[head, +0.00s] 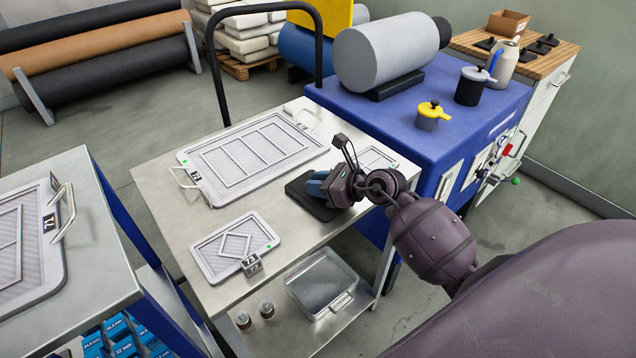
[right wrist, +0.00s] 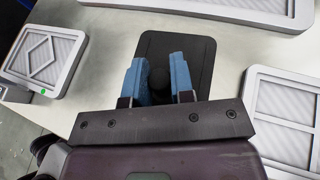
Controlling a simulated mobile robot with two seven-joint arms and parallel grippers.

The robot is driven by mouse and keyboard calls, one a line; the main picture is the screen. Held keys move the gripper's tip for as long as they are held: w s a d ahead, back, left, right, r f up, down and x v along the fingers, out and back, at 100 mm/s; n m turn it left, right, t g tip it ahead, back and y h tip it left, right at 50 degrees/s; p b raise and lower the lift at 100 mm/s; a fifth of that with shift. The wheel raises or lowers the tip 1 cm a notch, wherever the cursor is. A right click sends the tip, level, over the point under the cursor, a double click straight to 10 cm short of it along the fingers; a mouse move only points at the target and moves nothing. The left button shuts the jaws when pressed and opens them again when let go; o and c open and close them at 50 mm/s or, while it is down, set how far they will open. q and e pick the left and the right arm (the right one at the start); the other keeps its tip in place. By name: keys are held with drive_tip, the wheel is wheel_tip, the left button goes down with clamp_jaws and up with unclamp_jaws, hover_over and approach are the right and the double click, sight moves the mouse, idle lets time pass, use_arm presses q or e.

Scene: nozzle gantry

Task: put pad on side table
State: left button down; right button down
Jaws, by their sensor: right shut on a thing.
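The pad is a black flat plate with a round knob; it shows at the steel table in the head view (head: 300,191) and ahead of my jaws in the right wrist view (right wrist: 203,52). My right gripper (head: 316,187) has its blue fingers on either side of the knob (right wrist: 158,77) and is shut on it. The pad lies flat on the steel side table (head: 194,234) or very close above it; I cannot tell which. The fingers hide part of the pad. My left gripper is not in view.
On the steel table, a large framed screen (head: 222,186) lies behind the pad, a small diamond-patterned screen (head: 206,258) in front-left, and another screen (head: 374,157) to the right. A blue cabinet (head: 405,110) adjoins behind. A wood-topped cabinet (head: 548,62) stands at the far right.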

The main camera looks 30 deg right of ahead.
drive_tip(key=shift+f, duration=0.1)
drive_tip(key=c, duration=1)
unclamp_jaws()
